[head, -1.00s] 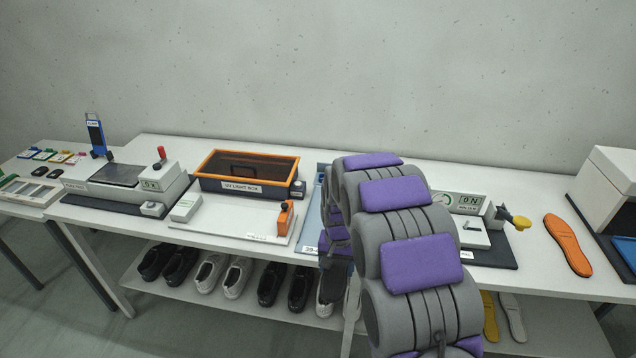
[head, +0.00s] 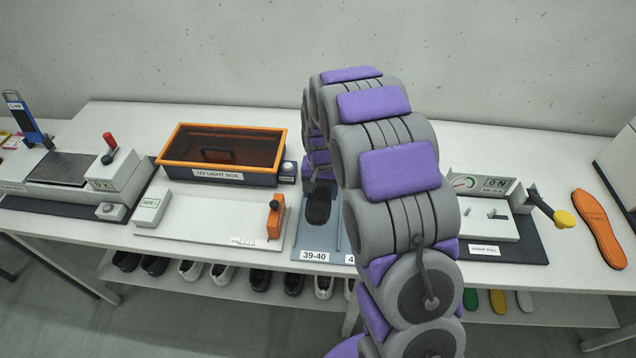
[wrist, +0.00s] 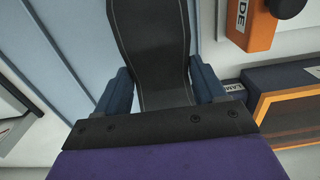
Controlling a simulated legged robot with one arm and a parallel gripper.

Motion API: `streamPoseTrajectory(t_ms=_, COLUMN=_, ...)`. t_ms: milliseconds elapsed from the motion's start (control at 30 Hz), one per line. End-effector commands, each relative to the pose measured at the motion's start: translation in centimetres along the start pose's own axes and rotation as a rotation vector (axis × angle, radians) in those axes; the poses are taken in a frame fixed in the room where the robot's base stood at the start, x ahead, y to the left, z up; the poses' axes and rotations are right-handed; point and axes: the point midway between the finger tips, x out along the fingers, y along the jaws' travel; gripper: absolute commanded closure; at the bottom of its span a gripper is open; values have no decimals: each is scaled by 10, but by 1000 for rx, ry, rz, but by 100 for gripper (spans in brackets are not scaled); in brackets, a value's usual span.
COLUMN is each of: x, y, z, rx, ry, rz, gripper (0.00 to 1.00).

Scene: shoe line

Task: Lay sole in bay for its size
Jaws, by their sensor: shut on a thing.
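A black sole (head: 318,208) is in my gripper (head: 318,187). In the head view it is over the left bay of the blue-grey bay tray (head: 303,241), whose front label reads 39-40. I cannot tell whether the sole touches the tray floor. In the wrist view the two blue fingers close on the sides of the sole (wrist: 150,45), which points away from the gripper. The tray surface (wrist: 70,45) lies beside it. The other bay and most of its label, starting with 4, are hidden behind my arm.
Left of the tray are a white board with an orange-topped stop (head: 275,219) and an orange-rimmed UV light box (head: 222,146). Shoes sit on the lower shelf.

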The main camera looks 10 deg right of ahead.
Motion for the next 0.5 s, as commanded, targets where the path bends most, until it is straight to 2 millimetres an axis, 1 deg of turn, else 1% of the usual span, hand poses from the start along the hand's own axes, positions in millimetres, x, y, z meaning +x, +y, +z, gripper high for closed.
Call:
streamPoseTrajectory(t_ms=267, x=20, y=-1, z=-2, rx=0, ry=0, rz=1, gripper=75)
streamPoseTrajectory(t_ms=500, x=42, y=-1, z=-2, rx=0, ry=0, rz=1, gripper=75)
